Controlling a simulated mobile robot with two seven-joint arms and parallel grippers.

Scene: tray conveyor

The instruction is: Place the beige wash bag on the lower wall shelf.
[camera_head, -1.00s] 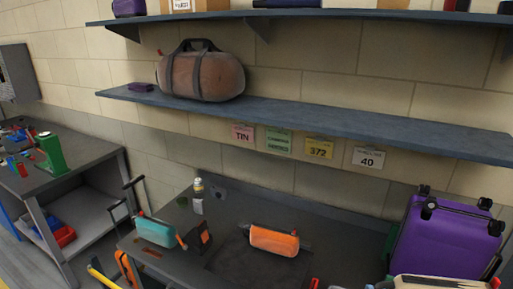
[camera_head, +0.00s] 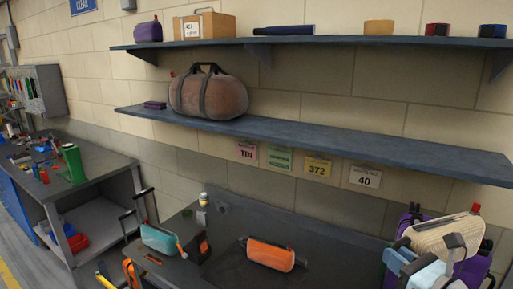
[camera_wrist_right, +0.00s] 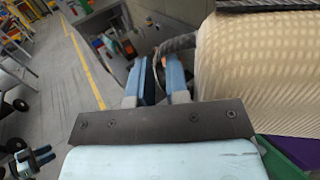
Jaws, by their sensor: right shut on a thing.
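The beige wash bag (camera_head: 445,235) is at the lower right of the head view, raised in front of the purple suitcase. It fills the right side of the right wrist view (camera_wrist_right: 265,75). My right gripper (camera_wrist_right: 160,82) is shut on the bag's grey strap loop, with the bag beside the fingers. The lower wall shelf (camera_head: 330,142) holds a brown duffel bag (camera_head: 222,96) and a small purple item (camera_head: 155,105) on its left part. A small blue and dark shape at the lower left of the wrist view may be my left gripper (camera_wrist_right: 40,160); its jaws are unclear.
The lower shelf's right half is bare. The upper shelf (camera_head: 340,41) above it holds boxes and a purple bag. A teal bag (camera_head: 160,238) and an orange bag (camera_head: 270,254) lie on the dark counter. A purple suitcase (camera_head: 470,272) stands at the right.

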